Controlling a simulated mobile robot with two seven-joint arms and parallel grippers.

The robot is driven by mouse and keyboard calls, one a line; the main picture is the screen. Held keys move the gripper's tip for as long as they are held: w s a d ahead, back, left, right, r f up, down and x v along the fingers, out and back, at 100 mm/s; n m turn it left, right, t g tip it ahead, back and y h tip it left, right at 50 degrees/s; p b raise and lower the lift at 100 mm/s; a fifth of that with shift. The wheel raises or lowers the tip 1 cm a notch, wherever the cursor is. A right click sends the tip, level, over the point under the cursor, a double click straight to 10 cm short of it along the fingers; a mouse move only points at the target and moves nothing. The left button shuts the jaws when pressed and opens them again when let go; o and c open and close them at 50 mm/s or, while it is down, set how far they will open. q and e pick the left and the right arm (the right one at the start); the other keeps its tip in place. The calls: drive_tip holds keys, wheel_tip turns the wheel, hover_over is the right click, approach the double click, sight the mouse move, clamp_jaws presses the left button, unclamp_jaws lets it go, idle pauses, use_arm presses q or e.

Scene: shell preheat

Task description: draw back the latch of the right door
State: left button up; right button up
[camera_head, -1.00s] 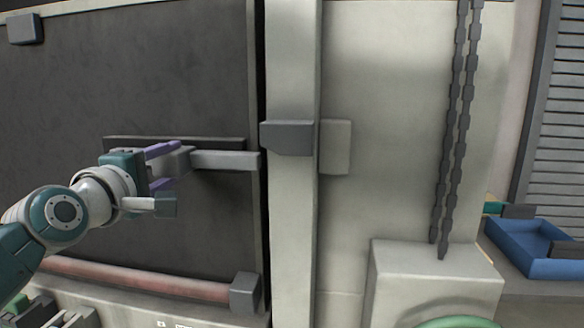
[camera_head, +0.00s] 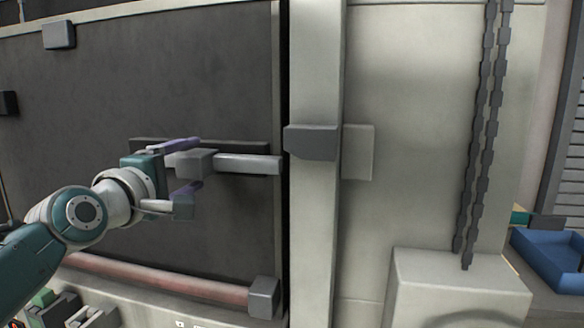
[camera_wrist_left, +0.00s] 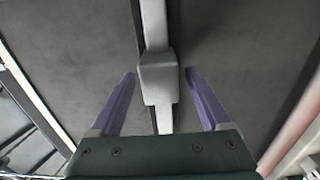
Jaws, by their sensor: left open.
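The dark door (camera_head: 150,90) fills the left of the head view. Its latch is a pale grey bar (camera_head: 250,164) with a grey block-shaped handle (camera_head: 197,161), lying across a dark backing strip. The bar's right end is at the door's edge, beside a dark gap; a grey catch (camera_head: 312,142) sits on the post across it. My left gripper (camera_head: 192,165) is open, one purple finger above the handle and one below. In the left wrist view the handle (camera_wrist_left: 158,78) lies between the spread fingers, with visible space on both sides. My right gripper is not in view.
A pinkish-red rail (camera_head: 160,280) runs across below the latch, ending in a grey block (camera_head: 263,297). A pale post (camera_head: 315,220) stands right of the door. A chain (camera_head: 485,130) hangs further right above a pale box (camera_head: 460,280); a blue tray (camera_head: 550,255) is beyond.

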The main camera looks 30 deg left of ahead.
use_arm(q)
drive_tip(key=b+v, duration=0.1)
drive_tip(key=v, duration=0.8)
drive_tip(key=shift+s, duration=0.2)
